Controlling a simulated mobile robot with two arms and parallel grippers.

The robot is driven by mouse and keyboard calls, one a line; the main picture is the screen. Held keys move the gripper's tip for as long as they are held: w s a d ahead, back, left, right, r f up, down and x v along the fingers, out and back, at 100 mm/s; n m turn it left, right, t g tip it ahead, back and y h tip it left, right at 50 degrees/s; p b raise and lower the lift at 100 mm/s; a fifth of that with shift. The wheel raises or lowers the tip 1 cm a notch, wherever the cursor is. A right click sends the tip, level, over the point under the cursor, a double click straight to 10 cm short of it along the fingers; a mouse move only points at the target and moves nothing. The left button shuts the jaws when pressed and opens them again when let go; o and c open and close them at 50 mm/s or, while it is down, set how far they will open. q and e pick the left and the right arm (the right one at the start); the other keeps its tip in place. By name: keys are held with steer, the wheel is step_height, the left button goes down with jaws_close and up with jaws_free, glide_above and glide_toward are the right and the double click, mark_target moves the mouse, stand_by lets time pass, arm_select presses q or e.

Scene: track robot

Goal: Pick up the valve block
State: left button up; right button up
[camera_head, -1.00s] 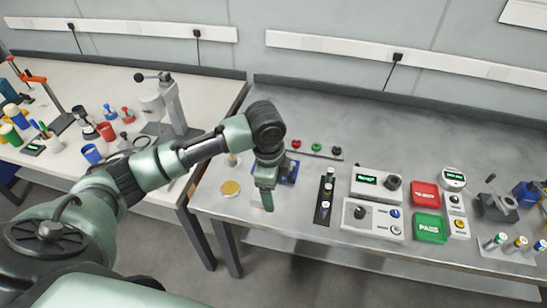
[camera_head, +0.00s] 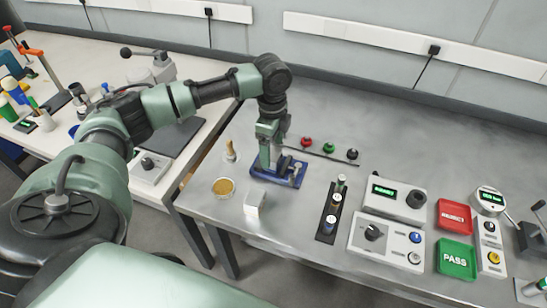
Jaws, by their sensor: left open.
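A small pale silver block (camera_head: 255,203) stands on the steel bench near its front edge; it looks like the valve block, though its details are too small to confirm. My left gripper (camera_head: 268,160) points down behind it, apart from it, over or beside a blue fixture (camera_head: 270,175) with a grey clamp part on its right. The gripper is open. Its fingers hide part of the fixture, and I cannot tell whether they touch it. My right gripper is not in view.
A gold dish (camera_head: 223,187) lies left of the block. A dark strip with several small cylinders (camera_head: 331,222) stands to the right, near control boxes (camera_head: 385,243) and red (camera_head: 454,215) and green (camera_head: 456,258) trays. Knobs (camera_head: 328,148) stand behind. Bench between block and strip is clear.

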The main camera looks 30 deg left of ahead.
mark_target(273, 154)
arm_select(q)
steer(key=f, duration=0.3)
steer(key=shift+w+f, duration=0.1)
steer(key=shift+w, duration=0.1)
steer(key=c, duration=1.6)
jaws_close()
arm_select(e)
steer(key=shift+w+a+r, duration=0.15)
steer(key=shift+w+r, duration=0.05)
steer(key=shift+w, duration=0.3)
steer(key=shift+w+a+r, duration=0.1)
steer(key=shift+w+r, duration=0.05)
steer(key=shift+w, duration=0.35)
